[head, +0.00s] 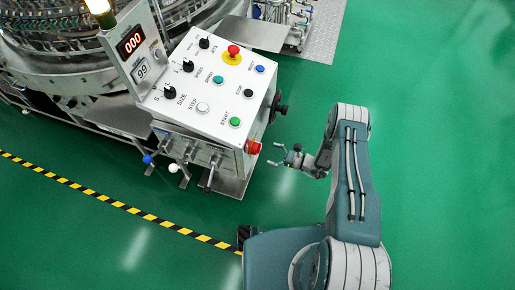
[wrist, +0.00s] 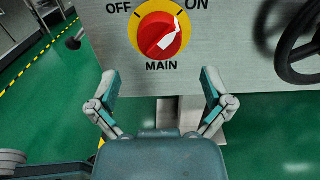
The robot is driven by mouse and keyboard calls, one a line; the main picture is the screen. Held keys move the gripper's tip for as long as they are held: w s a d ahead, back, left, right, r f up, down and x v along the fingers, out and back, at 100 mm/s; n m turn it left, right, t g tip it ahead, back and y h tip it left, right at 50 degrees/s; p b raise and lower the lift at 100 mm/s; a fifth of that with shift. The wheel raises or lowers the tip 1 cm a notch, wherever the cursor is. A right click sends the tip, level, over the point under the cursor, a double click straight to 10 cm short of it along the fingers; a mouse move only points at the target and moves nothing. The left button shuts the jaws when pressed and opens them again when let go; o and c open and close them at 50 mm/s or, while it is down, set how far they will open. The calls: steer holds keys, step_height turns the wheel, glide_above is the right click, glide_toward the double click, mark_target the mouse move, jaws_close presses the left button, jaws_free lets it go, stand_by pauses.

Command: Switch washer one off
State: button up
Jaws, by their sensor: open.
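The washer's control box (head: 205,85) stands at the upper middle of the head view. On its side is a red rotary MAIN switch (wrist: 160,36) on a yellow plate, with OFF at its left and ON at its right. Its white marking slants to the upper right, towards ON. The red switch also shows at the box's lower right corner in the head view (head: 253,147). My gripper (wrist: 159,82) is open and empty, with its fingers apart below the switch in the wrist view. In the head view my gripper (head: 276,154) is close to the switch, not touching it.
A black handwheel (wrist: 298,45) is on the same side, right of the switch. A red emergency button (head: 233,51) and coloured buttons sit on top. Levers with ball ends (head: 174,168) stick out at the front. Green floor at the right is clear.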

mark_target(257, 149)
steer(key=x, duration=0.6)
steer(key=shift+a, duration=0.15)
steer(key=c, duration=1)
